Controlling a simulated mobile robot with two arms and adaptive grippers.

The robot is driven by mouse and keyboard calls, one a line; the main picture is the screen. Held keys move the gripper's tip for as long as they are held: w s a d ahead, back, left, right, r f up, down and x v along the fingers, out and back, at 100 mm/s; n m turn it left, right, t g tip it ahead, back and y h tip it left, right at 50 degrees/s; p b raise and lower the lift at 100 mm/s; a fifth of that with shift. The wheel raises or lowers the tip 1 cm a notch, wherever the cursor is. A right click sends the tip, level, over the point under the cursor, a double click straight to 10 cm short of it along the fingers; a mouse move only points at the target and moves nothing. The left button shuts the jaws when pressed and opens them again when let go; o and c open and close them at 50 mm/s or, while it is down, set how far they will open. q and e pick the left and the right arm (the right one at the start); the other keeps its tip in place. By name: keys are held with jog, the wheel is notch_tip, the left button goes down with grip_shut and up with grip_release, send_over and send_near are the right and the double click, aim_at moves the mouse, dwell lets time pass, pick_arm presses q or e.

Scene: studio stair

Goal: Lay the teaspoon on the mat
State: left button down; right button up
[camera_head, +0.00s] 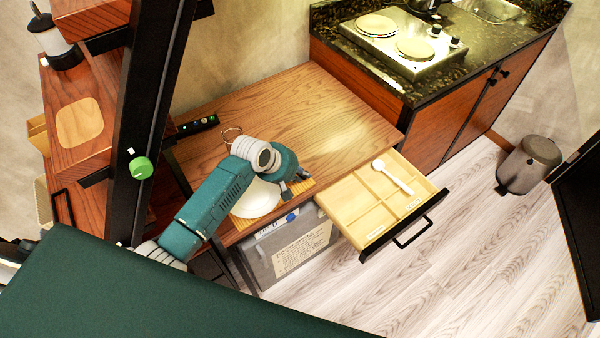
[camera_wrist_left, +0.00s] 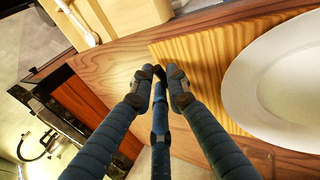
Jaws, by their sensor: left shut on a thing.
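A pale spoon (camera_head: 393,177) lies in a compartment of the open wooden drawer (camera_head: 372,236); it also shows in the left wrist view (camera_wrist_left: 78,22). I cannot tell whether it is the teaspoon. The ribbed, straw-coloured mat (camera_head: 300,191) lies on the desk (camera_head: 300,97) under a white plate (camera_head: 256,199); the mat also shows in the left wrist view (camera_wrist_left: 205,65). My left gripper (camera_head: 291,189) is low by the mat's right side, its fingertips close together in the left wrist view (camera_wrist_left: 159,76). What it grips is hidden between the fingers. My right gripper is out of view.
The drawer juts out to the right of the mat, with labelled compartments. A dark remote-like object (camera_head: 198,125) and a thin ring (camera_head: 232,133) lie at the desk's back left. A black post (camera_head: 150,130) stands left. A hob (camera_head: 396,38) and bin (camera_head: 530,164) are right.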

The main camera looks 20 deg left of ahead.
pick_arm(q)
jog(key=c, duration=1.7)
grip_release()
jog(key=shift+f, duration=0.1)
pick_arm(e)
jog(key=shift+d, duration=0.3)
pick_arm(q)
jog(key=v, duration=1.2)
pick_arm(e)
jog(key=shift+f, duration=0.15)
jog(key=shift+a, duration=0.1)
